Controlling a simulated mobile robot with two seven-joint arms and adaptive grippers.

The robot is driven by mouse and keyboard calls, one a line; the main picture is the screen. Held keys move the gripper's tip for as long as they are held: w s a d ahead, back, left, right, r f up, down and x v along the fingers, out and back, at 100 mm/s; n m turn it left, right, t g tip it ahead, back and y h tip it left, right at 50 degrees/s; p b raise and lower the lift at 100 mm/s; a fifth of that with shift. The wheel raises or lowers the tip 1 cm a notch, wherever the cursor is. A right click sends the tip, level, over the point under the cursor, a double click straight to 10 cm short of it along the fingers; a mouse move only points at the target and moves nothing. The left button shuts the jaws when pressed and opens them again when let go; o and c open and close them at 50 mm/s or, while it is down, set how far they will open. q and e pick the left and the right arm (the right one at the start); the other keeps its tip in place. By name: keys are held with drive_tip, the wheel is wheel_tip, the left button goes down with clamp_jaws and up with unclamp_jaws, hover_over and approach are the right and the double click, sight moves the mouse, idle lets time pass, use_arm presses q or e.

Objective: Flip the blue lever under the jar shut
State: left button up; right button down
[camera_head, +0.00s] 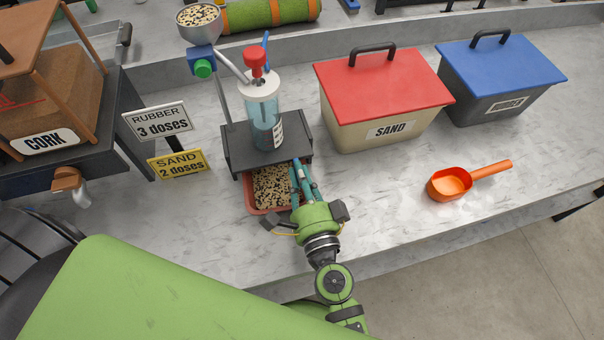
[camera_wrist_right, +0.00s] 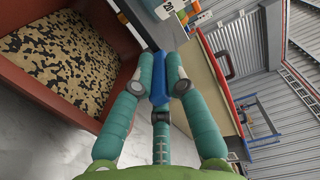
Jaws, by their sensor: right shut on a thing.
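The jar (camera_head: 265,122) is a clear, bluish cylinder with a white top and a red knob, standing upright on a dark stand (camera_head: 238,150). My right gripper (camera_head: 298,172) is at the stand's front edge, below and right of the jar. In the right wrist view the blue lever (camera_wrist_right: 158,82) is between the fingertips of my right gripper (camera_wrist_right: 162,72), which is shut on it. In the head view the fingers largely hide the lever. My left gripper is not in view.
A reddish tray (camera_head: 249,193) of speckled granules sits under the stand, left of my right gripper; it also shows in the wrist view (camera_wrist_right: 28,62). A red-lidded sand bin (camera_head: 350,110), a blue-lidded bin (camera_head: 470,95) and an orange scoop (camera_head: 436,192) stand to the right.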

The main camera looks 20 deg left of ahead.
drive_tip(key=c, duration=1.2)
unclamp_jaws()
drive_tip(key=shift+c, duration=0.2)
drive_tip(key=v, duration=1.2)
drive_tip(key=shift+s+a, duration=0.1)
